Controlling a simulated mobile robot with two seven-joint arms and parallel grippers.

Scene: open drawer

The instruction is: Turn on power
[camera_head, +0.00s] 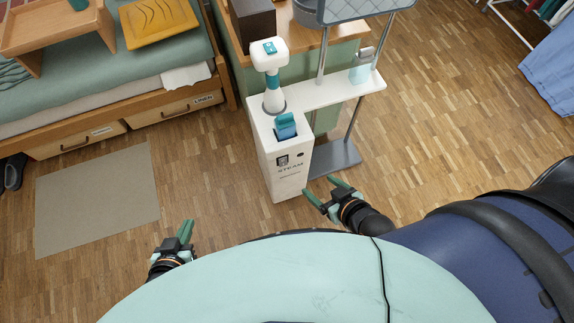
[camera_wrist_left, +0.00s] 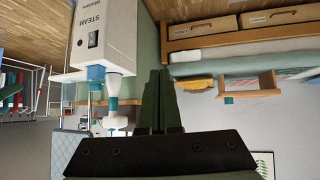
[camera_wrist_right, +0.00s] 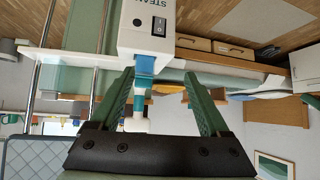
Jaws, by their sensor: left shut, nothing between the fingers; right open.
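A white garment steamer box (camera_head: 291,180) marked STEAM stands upright on the floor near the middle of the head view. A dark power switch (camera_head: 282,160) is on its front face. The switch also shows in the left wrist view (camera_wrist_left: 93,40) and in the right wrist view (camera_wrist_right: 159,27); its on or off position is unclear. My right gripper (camera_head: 319,187) is open and empty, apart from the box, to its lower right in the head view. My left gripper (camera_head: 185,230) is shut and empty over the floor, farther off to the box's lower left.
A bed with drawers (camera_head: 80,138) is left, a beige mat (camera_head: 97,197) on the floor. Floor before the box is clear.

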